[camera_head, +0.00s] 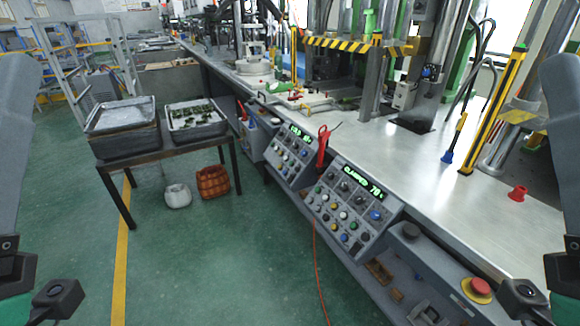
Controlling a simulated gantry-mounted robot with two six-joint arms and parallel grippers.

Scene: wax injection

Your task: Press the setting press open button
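A grey sloped control panel (330,203) stands at the front edge of the workbench, with several white, yellow, green, blue and dark buttons. Its green display (362,187) appears to read "CLAMPED 70" and a blurred sign. A large blue button (376,215) is at its right side. A second panel (274,147) to its left has similar buttons and a green display (298,131), too small to read surely. I cannot tell which button is the open button; labels are unreadable. My arms show at the left and right edges; neither gripper's fingers are in view.
A red-handled tool (322,147) stands between the panels. A metal table (175,146) bears trays (120,139) at left. The green floor before the panels is largely clear.

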